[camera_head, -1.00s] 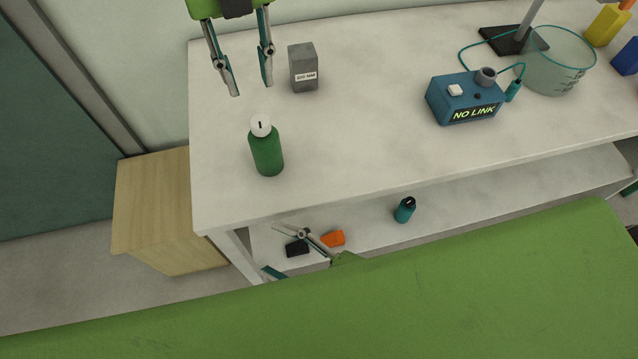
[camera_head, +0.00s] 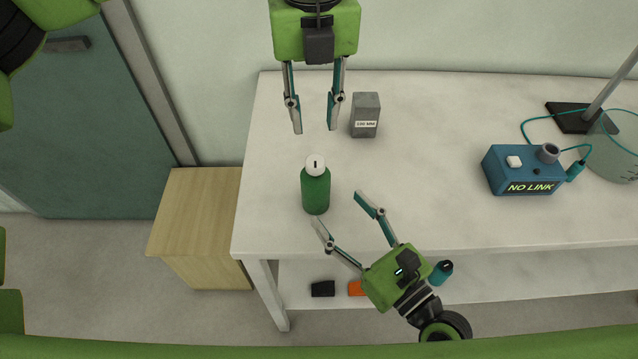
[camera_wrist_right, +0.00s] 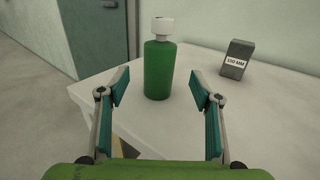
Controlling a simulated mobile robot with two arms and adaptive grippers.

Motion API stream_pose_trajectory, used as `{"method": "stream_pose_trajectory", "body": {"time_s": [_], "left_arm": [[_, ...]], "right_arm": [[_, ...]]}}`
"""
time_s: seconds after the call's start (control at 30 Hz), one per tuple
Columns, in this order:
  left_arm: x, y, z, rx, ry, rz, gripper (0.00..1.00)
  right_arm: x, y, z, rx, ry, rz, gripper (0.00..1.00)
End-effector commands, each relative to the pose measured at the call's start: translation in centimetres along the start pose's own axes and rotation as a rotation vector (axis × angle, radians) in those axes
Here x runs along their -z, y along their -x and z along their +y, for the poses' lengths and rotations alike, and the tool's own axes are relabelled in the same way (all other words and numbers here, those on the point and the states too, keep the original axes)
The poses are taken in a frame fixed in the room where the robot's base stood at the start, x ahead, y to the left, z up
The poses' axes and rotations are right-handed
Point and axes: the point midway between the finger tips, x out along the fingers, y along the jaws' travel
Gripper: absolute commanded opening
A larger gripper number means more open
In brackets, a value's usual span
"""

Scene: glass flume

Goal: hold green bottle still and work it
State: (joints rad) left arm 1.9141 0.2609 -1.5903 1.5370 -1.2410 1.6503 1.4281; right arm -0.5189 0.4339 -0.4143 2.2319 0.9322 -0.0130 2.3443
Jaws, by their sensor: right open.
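The green bottle (camera_head: 315,192) with a white cap stands upright near the left end of the white bench. It also shows in the right wrist view (camera_wrist_right: 158,72), a little beyond and between my right fingers. The cap (camera_head: 315,164) has a dark mark on top. My left gripper (camera_head: 314,130) is open and empty, pointing down behind the bottle in the head view. My right gripper (camera_head: 339,208) is open and empty at the bench's front edge, its fingers pointing toward the bottle. Neither gripper touches the bottle.
A grey block labelled 100 MM (camera_wrist_right: 237,60) stands behind and right of the bottle. A blue box reading NO LINK (camera_head: 523,172) sits further right, cabled toward a clear beaker (camera_head: 612,150). A lower shelf holds a small teal bottle (camera_head: 442,271). A wooden cabinet (camera_head: 195,210) stands left.

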Motion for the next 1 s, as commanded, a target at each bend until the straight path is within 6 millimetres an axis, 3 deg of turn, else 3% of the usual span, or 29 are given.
{"method": "stream_pose_trajectory", "body": {"time_s": [0.3,0.5,0.93,1.0], "left_arm": [[0.0,0.0,0.0,0.000,0.000,0.000,0.28],[0.0,0.0,0.0,0.000,0.000,0.000,0.28],[0.0,0.0,0.0,0.000,0.000,0.000,0.28],[0.0,0.0,0.0,0.000,0.000,0.000,0.28]], "right_arm": [[-0.1,-5.6,0.0,0.002,-0.003,-0.004,0.59],[0.0,-8.1,0.0,0.000,-0.001,-0.001,0.59],[0.0,-8.9,0.0,-0.001,0.000,0.001,0.59],[0.0,-8.9,0.0,-0.001,0.000,0.001,0.41]]}}
